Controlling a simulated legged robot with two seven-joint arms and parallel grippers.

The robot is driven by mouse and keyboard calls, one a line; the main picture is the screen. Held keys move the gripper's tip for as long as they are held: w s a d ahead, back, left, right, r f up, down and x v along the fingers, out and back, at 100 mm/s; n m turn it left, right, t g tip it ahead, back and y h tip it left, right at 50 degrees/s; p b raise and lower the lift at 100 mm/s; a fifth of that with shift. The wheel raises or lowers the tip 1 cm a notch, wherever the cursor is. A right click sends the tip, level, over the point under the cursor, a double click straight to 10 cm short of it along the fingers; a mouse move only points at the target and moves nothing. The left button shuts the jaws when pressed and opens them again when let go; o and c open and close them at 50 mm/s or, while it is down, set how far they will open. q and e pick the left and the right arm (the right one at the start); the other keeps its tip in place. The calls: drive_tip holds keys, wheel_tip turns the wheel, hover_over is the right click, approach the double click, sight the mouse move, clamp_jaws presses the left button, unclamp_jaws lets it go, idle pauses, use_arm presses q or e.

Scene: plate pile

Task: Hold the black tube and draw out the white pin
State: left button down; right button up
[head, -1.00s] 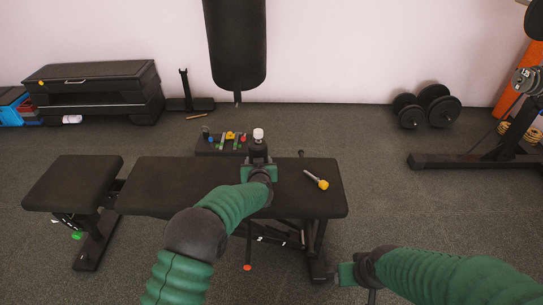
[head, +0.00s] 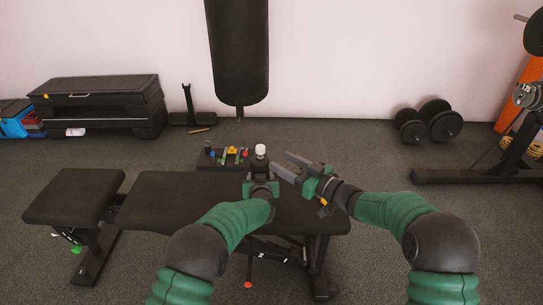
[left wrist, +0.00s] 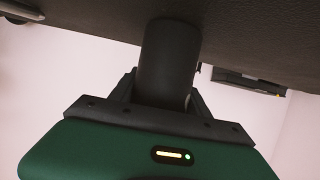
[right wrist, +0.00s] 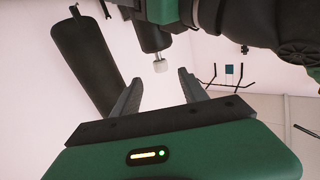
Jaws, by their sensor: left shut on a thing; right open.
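The black tube (left wrist: 167,62) is held in my left gripper (head: 259,173), above the bench. In the left wrist view the jaws close around the tube. In the right wrist view the white pin's head (right wrist: 160,66) lies beyond and between the open fingers, sticking out of the tube (right wrist: 152,38). My right gripper (head: 287,167) is open and empty, to the right of the pin, with its fingers pointing toward it and not touching it.
The black bench (head: 175,201) lies below both grippers. A tray of small coloured items (head: 211,163) is behind it. A black punching bag (head: 238,50) hangs further back.

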sight(264, 151)
drive_tip(key=shift+x, duration=4.95)
drive_tip(key=shift+r, duration=0.15)
clamp_jaws()
